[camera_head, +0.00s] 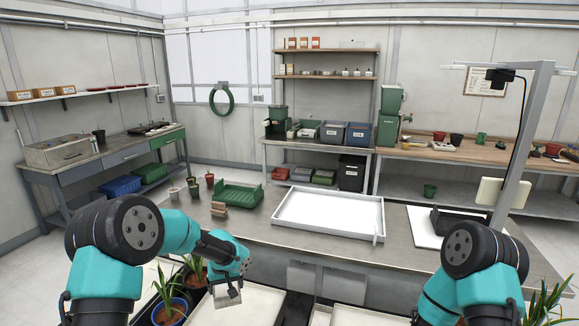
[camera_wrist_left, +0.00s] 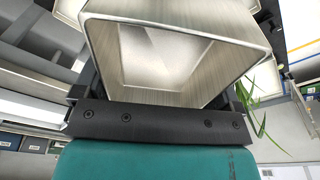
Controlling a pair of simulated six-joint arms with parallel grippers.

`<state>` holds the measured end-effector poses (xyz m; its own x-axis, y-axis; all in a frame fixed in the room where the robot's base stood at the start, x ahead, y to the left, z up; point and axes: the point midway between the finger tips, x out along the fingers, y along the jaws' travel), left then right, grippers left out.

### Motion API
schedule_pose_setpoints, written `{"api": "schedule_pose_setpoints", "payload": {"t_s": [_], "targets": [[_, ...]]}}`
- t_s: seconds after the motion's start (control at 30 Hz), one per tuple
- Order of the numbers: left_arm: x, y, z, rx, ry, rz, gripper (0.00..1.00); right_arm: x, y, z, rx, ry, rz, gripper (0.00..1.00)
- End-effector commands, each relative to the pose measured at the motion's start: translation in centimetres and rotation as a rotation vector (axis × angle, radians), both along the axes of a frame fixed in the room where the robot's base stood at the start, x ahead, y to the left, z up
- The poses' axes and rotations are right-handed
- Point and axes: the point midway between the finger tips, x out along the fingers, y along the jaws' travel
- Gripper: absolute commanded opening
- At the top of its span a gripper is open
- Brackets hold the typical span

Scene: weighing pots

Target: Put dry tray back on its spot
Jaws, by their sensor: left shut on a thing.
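My left gripper (camera_head: 228,290) is low at the front of the bench, pointing down. It is shut on a small brushed-metal piece with flared walls, which I take to be the dry tray (camera_wrist_left: 180,95). In the left wrist view it fills the upper middle, its hollow inside facing the camera, and hides the fingertips. In the head view only a little grey metal shows below the wrist, over a pale tray surface. I cannot tell whether it touches that surface. My right arm shows at the lower right, but its gripper is out of view.
A large white tray (camera_head: 330,211) lies on the bench, with a green crate (camera_head: 238,196) to its left. Potted plants (camera_head: 168,312) stand beside my left arm. Pale trays (camera_head: 255,307) line the front. A grey post (camera_head: 520,150) rises at the right.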

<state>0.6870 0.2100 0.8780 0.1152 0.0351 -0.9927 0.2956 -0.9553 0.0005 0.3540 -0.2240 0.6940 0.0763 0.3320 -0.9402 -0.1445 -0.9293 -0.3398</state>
Motion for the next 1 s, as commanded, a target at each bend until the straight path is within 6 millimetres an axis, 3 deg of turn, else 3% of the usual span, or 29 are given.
{"api": "schedule_pose_setpoints", "payload": {"t_s": [0.47, 1.0], "targets": [[-0.01, 0.01, -0.04, 0.0, 0.002, -0.053, 0.58, 0.0, 0.0, 0.0, 0.0, 0.0, 0.0, 0.43], [0.0, 0.0, -0.05, 0.0, 0.002, -0.538, 0.58, 0.0, 0.0, 0.0, 0.0, 0.0, 0.0, 0.43]]}}
